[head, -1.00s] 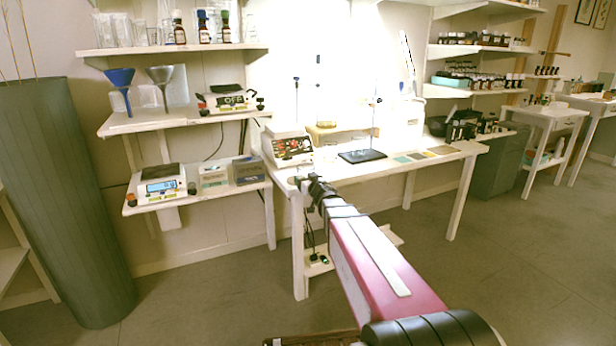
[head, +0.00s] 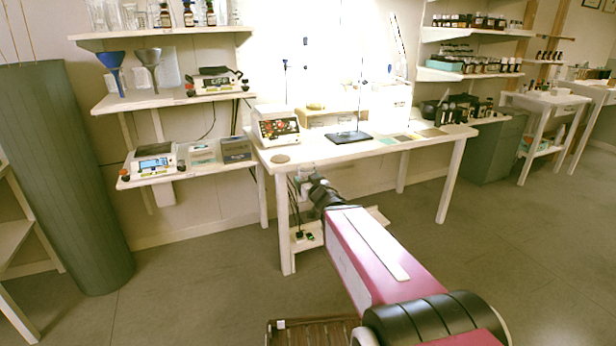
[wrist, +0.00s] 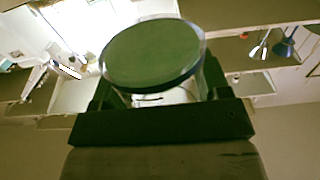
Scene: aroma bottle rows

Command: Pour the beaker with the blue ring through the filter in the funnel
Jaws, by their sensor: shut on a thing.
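My gripper (head: 304,174) is in front of the white table's front left corner, small and partly hidden behind my arm in the head view. In the wrist view my gripper (wrist: 158,92) is shut on a round clear glass vessel (wrist: 152,54) with a wide grey-green face and a bluish rim. I cannot tell whether it carries a blue ring. A blue funnel (head: 111,62) and a grey funnel (head: 149,58) sit on the left shelf; both also show at the upper right of the wrist view, blue (wrist: 286,43) and grey (wrist: 260,46). No filter can be made out.
The white table (head: 388,146) holds a device with a dark panel (head: 279,128), a flat round disc (head: 281,158), a stand with a black base (head: 348,137) and flat coloured squares (head: 418,135). A balance (head: 154,162) stands on the low left shelf. The floor right of my arm is clear.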

